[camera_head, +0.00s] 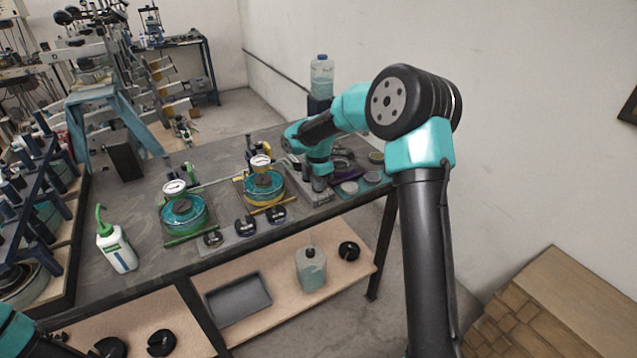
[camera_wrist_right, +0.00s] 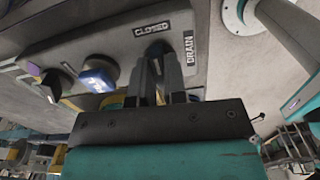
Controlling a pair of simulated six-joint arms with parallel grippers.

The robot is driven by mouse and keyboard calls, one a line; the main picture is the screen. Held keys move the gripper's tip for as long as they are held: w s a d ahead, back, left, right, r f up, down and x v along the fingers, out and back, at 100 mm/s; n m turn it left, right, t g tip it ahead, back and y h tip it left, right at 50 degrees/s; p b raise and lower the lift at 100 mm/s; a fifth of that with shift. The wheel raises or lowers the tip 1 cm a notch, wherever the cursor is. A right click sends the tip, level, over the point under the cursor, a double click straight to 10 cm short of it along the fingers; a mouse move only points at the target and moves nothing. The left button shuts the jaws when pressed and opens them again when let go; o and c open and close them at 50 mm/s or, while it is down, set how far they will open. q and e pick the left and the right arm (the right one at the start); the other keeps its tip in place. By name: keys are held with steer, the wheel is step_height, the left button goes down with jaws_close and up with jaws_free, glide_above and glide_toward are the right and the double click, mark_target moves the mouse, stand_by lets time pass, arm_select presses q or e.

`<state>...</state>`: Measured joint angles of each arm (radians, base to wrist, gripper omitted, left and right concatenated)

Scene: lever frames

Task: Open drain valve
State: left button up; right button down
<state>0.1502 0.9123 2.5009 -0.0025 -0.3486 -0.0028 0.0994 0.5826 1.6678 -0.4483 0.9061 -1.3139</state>
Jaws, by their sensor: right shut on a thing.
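In the right wrist view, a grey control panel (camera_wrist_right: 130,42) carries the labels CLOSED and DRAIN. My right gripper (camera_wrist_right: 160,62) reaches the panel between these labels and is shut on the drain valve handle (camera_wrist_right: 157,47), which is mostly hidden by the fingers. In the head view, my right gripper (camera_head: 320,184) points down at the right part of the bench, over the small grey panel (camera_head: 318,197). Which way the handle is turned cannot be told. My left gripper is out of view; only a teal piece of my left arm shows at the bottom left.
A blue knob (camera_wrist_right: 98,75) and a darker knob (camera_wrist_right: 55,86) sit beside the drain label area on the panel. Two round gauged vessels (camera_head: 184,214) (camera_head: 264,186) and a white bottle (camera_head: 117,248) stand on the bench. Small dishes (camera_head: 349,188) lie right of my gripper.

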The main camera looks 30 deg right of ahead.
steer(key=m, duration=1)
steer(key=shift+m, duration=2.2)
steer(key=c, duration=1.2)
jaws_free()
steer(key=shift+o, duration=0.2)
step_height(320, 180, up, 18)
steer(key=shift+f, duration=0.25)
